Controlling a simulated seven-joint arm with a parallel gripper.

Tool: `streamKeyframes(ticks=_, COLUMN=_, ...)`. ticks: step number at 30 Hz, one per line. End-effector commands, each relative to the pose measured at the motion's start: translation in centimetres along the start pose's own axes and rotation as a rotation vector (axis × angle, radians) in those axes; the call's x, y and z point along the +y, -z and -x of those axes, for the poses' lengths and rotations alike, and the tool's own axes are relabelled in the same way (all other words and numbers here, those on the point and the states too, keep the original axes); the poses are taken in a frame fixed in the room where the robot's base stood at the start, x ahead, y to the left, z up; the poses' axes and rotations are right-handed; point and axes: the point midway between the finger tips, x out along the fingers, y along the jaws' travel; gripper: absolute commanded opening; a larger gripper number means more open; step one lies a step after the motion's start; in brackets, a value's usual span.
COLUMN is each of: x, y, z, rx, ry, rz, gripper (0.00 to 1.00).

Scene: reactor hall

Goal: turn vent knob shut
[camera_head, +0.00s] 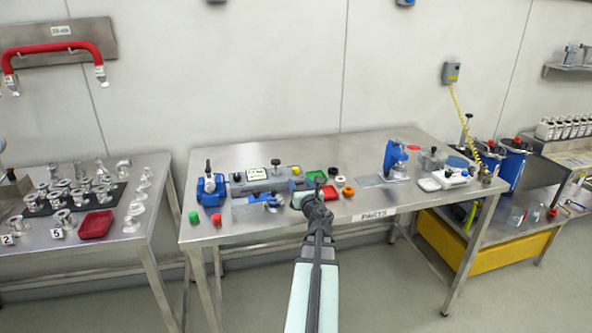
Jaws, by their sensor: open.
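A grey block-shaped device (258,186) with a pale label lies on the steel parts table. A black knob (276,163) stands up from its back, and a blue unit with a dark-topped post (209,186) stands at its left end. I cannot tell which knob is the vent knob, or how far any knob is turned. My gripper (318,184) reaches over the front middle of the table, right of the grey device and apart from both knobs. It is open, its fingers are small and dark here, and I see nothing held. It hides part of the table.
A blue press (395,158) stands further right. Green (194,217) and red (216,219) caps sit at the front left edge.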

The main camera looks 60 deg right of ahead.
Motion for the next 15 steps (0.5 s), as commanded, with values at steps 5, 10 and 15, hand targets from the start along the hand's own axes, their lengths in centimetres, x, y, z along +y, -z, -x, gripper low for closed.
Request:
streamKeyframes(ticks=5, x=-1.9, y=0.9, z=0.7, rx=0.027, ry=0.033, rz=0.061, gripper=0.55)
streamKeyframes(ticks=10, x=-2.0, y=0.9, z=-0.1, rx=0.028, ry=0.034, rz=0.065, gripper=0.55)
streamKeyframes(ticks=15, x=-2.1, y=1.0, z=-1.9, rx=0.028, ry=0.034, rz=0.063, gripper=0.55)
